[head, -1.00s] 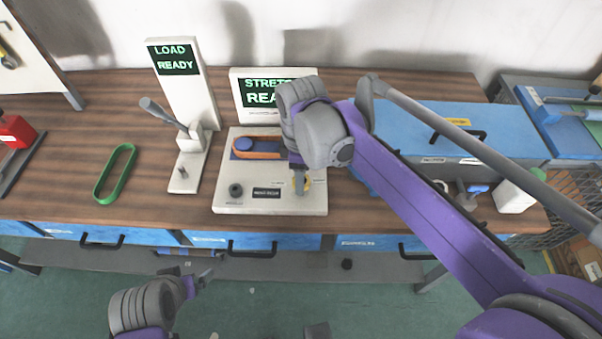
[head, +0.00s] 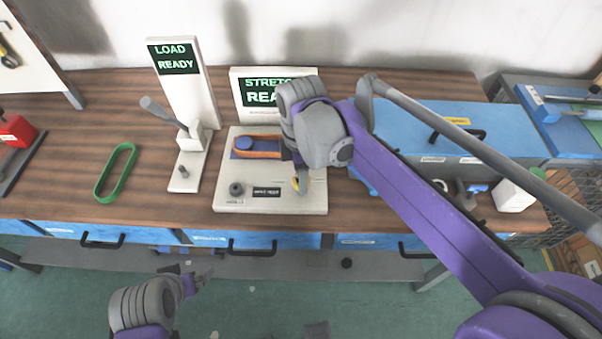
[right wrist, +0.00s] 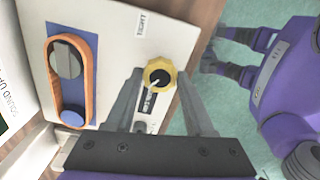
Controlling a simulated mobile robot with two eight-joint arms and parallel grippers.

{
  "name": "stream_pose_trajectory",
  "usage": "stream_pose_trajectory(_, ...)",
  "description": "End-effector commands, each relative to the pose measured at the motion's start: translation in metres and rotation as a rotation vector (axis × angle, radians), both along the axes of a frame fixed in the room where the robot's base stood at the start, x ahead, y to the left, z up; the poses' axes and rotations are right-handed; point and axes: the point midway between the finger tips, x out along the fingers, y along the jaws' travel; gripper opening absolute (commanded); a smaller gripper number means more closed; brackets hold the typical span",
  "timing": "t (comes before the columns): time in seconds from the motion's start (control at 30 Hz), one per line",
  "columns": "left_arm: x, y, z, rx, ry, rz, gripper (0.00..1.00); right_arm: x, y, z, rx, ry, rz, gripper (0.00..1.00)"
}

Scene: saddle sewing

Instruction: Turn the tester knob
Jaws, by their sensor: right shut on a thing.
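The stretch tester (head: 225,170) is a white base on the bench, with a sign reading "STRETCH... READY" behind it. Its yellow knob (head: 296,184) is at the front right, mostly hidden by my right gripper (head: 302,182). In the right wrist view the knob (right wrist: 158,76) has a black centre with a pale pointer line. My right gripper (right wrist: 160,78) has one finger on each side of it and is shut on it. An orange belt (right wrist: 91,85) loops around two posts on a blue plate. My left gripper (head: 205,276) hangs in front of the bench; its jaws are too small to judge.
A load tester (head: 188,100) with a grey lever stands left of the stretch tester. A green belt (head: 117,172) lies on the bench further left. A blue toolbox (head: 480,125) and a white block (head: 513,196) are on the right.

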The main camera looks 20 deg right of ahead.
Motion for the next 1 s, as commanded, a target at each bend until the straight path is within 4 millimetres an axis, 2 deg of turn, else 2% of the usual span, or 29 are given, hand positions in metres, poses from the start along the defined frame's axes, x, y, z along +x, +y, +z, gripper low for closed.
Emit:
stream_pose_trajectory(0.03,0.0,0.0,0.0,0.0,0.0,0.0,1.0,0.0,0.0,0.0,0.0,-0.001,-0.001,0.0)
stream_pose_trajectory(0.07,0.0,0.0,0.0,0.0,0.0,0.0,1.0,0.0,0.0,0.0,0.0,-0.001,-0.001,0.57)
stream_pose_trajectory(0.2,0.0,0.0,0.0,0.0,0.0,0.0,1.0,0.0,0.0,0.0,0.0,-0.001,-0.001,0.82)
stream_pose_trajectory(0.57,0.0,0.0,0.0,0.0,0.0,0.0,1.0,0.0,0.0,0.004,0.0,0.0,-0.001,0.84)
stream_pose_trajectory(0.67,0.0,0.0,0.002,0.0,-0.001,0.0,1.0,0.0,0.0,0.016,0.0,-0.001,-0.001,0.84)
stream_pose_trajectory(1.0,0.002,0.0,0.008,0.0,-0.004,0.0,1.0,0.0,0.0,0.083,0.0,-0.001,-0.001,0.84)
